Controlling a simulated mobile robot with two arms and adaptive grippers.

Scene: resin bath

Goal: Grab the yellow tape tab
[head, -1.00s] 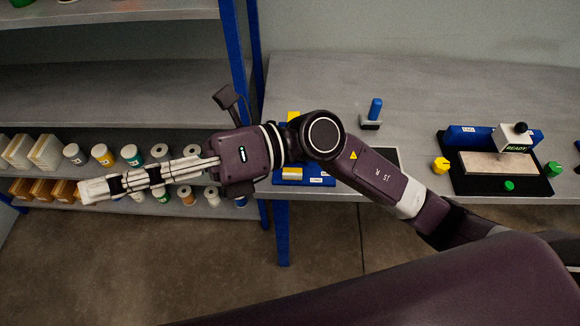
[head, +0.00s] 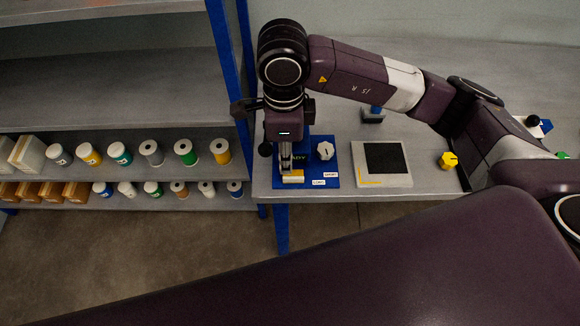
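My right gripper (head: 286,160) points down over the left part of a blue device (head: 326,165) at the table's left front corner. Its fingers look close together, but their gap is too small to make out. A small yellow and cream block (head: 293,178) shows right at the fingertips; I cannot tell whether they touch it. A thin yellow strip (head: 365,182) lies along the lower left corner of a pale plate (head: 398,181) with a dark square, to the right of the device. I cannot tell which yellow piece is the tape tab. My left gripper is out of view.
A grey knob (head: 326,150) stands on the blue device. A blue-handled tool (head: 374,112) stands behind the plate, and a yellow knob (head: 448,160) is to its right. A shelf (head: 130,128) with several jars is at left, beside a blue post (head: 226,70).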

